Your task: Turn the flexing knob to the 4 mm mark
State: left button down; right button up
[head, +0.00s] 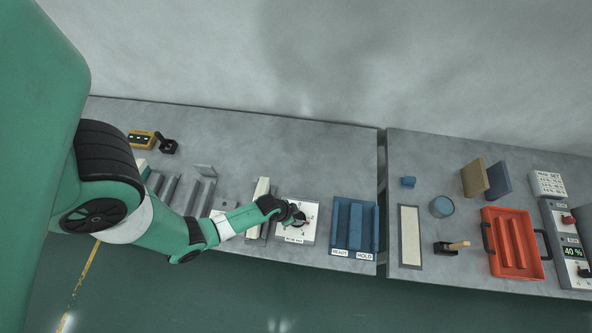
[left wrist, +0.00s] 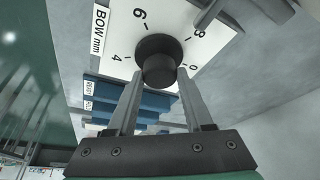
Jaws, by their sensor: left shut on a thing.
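The flexing knob (left wrist: 158,52) is a dark round knob on a white dial plate (left wrist: 110,40) marked "BOW mm". The figures 4, 6, 8 and 0 show around the knob. My left gripper (left wrist: 159,80) has its two fingers on either side of the knob and is shut on it. In the head view my left gripper (head: 295,216) is over the white dial plate (head: 309,233) and hides most of the knob. No pointer on the knob can be made out, so its setting cannot be told. My right gripper is not in view.
A blue tray (head: 340,205) labelled "READY" and "HOLD" stands right of the dial. A cream strip (head: 261,190) lies to its left. A gap parts the two tables. The right table bears a red tray (head: 488,226), a blue-grey cup (head: 442,206) and a control box (head: 561,232).

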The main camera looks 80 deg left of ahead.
pick_arm(q)
jog(key=m, duration=0.2)
jog(key=m+h, duration=0.1)
jog(key=shift+a+m+h, duration=0.15)
jog(key=shift+m+h, duration=0.15)
jog(key=shift+m, duration=0.1)
jog(key=shift+r+m+h+p, duration=0.2)
jog(key=shift+m+h+p, duration=0.25)
jog(key=shift+m, duration=0.75)
jog(key=shift+a+f+m+g+h+p, duration=0.15)
jog(key=shift+m+h+p, duration=0.25)
jog(key=shift+m, duration=0.3)
jog(key=shift+d+m+g+h+p, duration=0.15)
jog(key=shift+m+p, duration=0.3)
jog(key=shift+m, duration=0.25)
jog(key=shift+a, duration=0.1)
jog(key=shift+c, duration=1.5)
grip_release()
